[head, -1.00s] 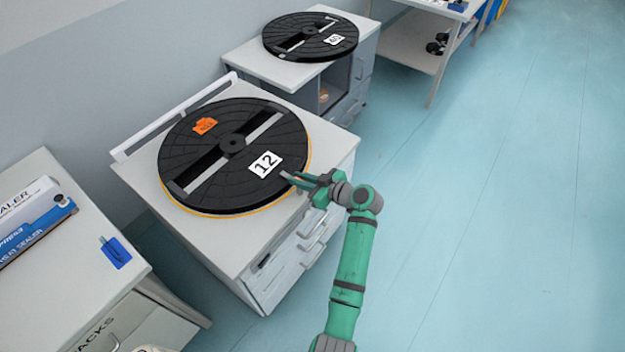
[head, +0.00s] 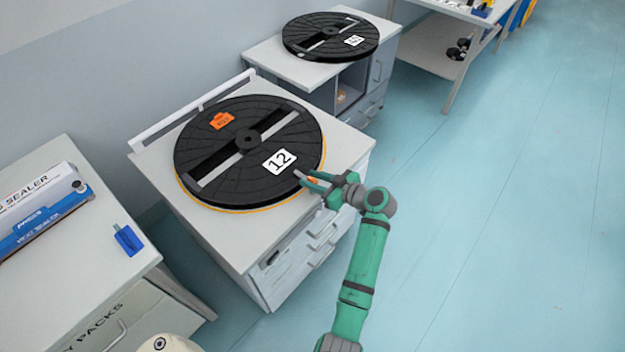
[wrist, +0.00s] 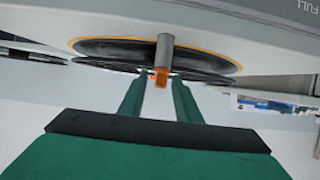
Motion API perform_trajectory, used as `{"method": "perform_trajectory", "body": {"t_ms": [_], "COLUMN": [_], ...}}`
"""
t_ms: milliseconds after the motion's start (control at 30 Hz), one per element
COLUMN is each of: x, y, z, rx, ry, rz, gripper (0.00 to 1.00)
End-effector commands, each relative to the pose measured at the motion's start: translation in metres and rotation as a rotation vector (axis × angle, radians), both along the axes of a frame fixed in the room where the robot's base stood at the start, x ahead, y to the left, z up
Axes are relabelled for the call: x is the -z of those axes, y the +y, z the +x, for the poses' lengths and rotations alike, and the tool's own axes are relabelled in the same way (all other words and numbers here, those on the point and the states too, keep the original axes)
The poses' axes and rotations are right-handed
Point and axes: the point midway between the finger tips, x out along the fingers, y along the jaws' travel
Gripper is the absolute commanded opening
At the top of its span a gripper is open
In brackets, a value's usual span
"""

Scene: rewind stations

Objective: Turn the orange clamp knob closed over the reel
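The black reel (head: 220,172) labelled 12 lies flat on the grey cabinet top in the head view, with a yellow-orange rim beneath it. The orange clamp knob (head: 312,181) shows as a small patch at the reel's near right edge, partly hidden by my gripper (head: 313,181). In the wrist view the orange knob (wrist: 161,77) sits at the end of a grey post (wrist: 165,50), in front of the reel's edge (wrist: 105,48). My gripper (wrist: 157,78) is open there, one green finger on each side of the knob, with visible gaps.
A second cabinet (head: 290,62) with another black reel (head: 300,45) stands behind. A table at left holds a blue-and-white sealer box (head: 45,215) and a small blue item (head: 128,240). Open floor (head: 500,220) lies to the right.

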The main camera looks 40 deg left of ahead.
Motion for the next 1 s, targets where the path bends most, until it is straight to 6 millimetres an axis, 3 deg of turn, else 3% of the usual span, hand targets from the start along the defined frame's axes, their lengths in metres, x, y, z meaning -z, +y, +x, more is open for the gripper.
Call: {"method": "perform_trajectory", "body": {"t_ms": [600, 1000], "x": [-0.036, -0.04], "y": [-0.088, -0.098], "z": [-0.007, -0.008], "rx": [0.003, -0.001], "ry": [0.001, 0.001], "rz": [-0.001, -0.002], "gripper": [0.3, 0.3]}}
